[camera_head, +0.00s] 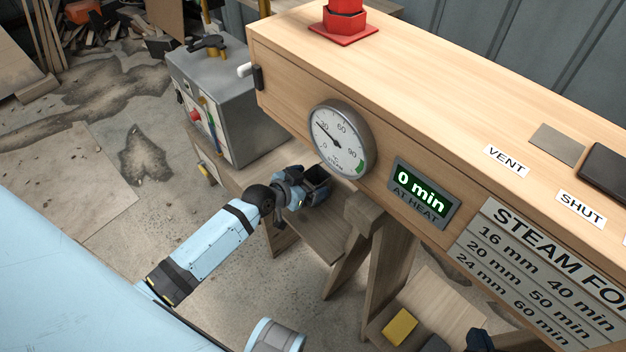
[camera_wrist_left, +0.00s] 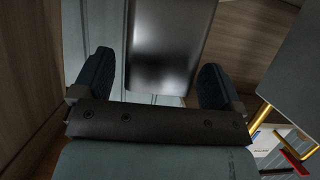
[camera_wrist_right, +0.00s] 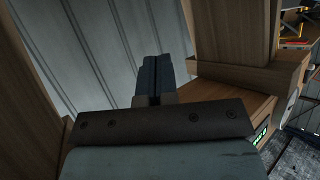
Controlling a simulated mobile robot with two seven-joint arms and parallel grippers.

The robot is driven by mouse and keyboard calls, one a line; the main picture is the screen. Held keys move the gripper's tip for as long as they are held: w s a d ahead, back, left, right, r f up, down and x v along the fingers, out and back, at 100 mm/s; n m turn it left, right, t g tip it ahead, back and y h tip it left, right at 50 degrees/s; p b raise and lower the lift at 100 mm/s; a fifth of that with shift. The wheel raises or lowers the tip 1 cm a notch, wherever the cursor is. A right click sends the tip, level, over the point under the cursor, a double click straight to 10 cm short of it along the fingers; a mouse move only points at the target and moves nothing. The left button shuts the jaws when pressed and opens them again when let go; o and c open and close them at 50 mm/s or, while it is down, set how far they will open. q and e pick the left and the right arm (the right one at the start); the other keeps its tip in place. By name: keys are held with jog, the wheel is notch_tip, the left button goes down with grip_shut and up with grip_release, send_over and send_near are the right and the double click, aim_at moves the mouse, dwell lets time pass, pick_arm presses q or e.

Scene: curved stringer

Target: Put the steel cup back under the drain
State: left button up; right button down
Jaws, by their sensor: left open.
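A grey metallic cylinder, which looks like the steel cup (camera_wrist_left: 168,50), shows in the left wrist view. It stands between the two fingers of my left gripper (camera_wrist_left: 155,82), with a gap on each side. The fingers are open. In the head view my left gripper (camera_head: 313,186) is low beside the wooden box, below the round gauge. The cup cannot be made out clearly there. My right gripper (camera_wrist_right: 152,78) has its fingers together in the right wrist view, with nothing seen between them. I cannot make out the drain.
The wooden steam box (camera_head: 440,95) fills the right side, carrying a gauge (camera_head: 341,139) and a display (camera_head: 423,193) reading 0 min. A grey metal unit (camera_head: 225,100) stands left of it. Trestle legs (camera_head: 345,260) and a yellow block (camera_head: 399,327) are below.

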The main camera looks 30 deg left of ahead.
pick_arm(q)
jog(key=p+v, duration=0.2)
jog(key=v, duration=0.8)
jog(key=shift+s, duration=0.2)
pick_arm(e)
jog(key=shift+s+d+f, duration=0.1)
jog(key=shift+d, duration=0.15)
pick_arm(q)
jog(key=shift+a, duration=0.1)
pick_arm(e)
jog(key=shift+g, duration=0.3)
